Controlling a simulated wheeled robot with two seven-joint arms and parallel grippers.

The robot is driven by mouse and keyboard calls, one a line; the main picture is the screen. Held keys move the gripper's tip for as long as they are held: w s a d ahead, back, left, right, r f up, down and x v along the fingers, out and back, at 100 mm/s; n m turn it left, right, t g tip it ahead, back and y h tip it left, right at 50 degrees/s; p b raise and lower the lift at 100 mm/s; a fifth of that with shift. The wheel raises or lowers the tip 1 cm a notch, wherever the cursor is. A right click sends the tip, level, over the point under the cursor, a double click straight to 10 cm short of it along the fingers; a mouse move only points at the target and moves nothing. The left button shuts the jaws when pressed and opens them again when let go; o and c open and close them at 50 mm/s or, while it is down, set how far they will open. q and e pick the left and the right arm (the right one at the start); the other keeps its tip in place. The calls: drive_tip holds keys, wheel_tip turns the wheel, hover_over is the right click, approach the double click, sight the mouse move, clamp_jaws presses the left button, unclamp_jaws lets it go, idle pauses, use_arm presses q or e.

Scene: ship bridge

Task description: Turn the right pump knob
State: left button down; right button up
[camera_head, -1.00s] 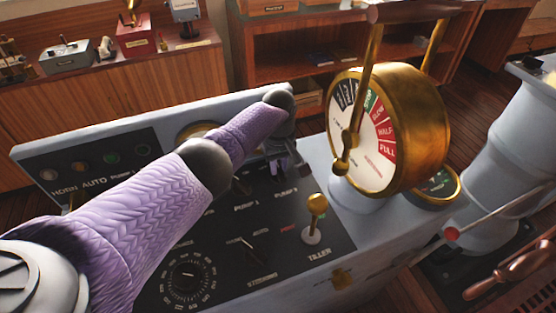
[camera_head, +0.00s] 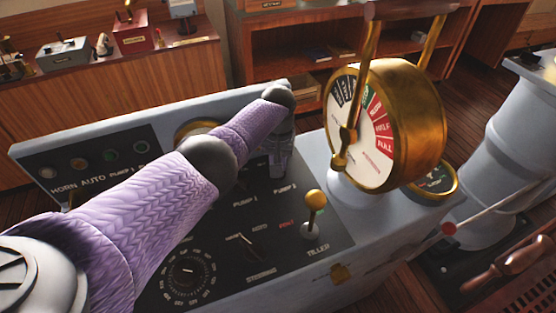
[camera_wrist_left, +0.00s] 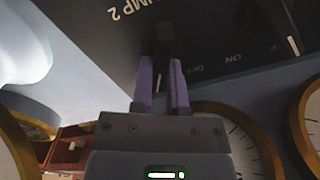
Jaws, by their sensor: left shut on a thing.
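The console panel (camera_head: 215,250) is black with white lettering. The right pump knob (camera_wrist_left: 165,42) is a dark knob in the wrist view, near the upside-down PUMP 2 label (camera_wrist_left: 140,8) and the OFF and ON marks. My left gripper (camera_wrist_left: 163,75) has its two purple fingers shut on this knob, one on each side. In the head view my left gripper (camera_head: 281,160) reaches down to the panel just above the PUMP 2 label and hides the knob. The knob's pointing direction cannot be told. My right gripper is not in view.
A brass engine telegraph (camera_head: 415,125) stands close right of the gripper. A tiller lever (camera_head: 315,200) with a yellow ball stands in front. The steering knob (camera_head: 250,243) and a round dial (camera_head: 188,272) are nearer. A raised panel with lamps (camera_head: 95,165) lies behind my left arm.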

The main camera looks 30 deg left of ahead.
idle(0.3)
use_arm(q)
drive_tip(key=c, duration=0.6)
unclamp_jaws()
wheel_tip(320, 180, up, 10)
drive_tip(key=p, duration=0.5)
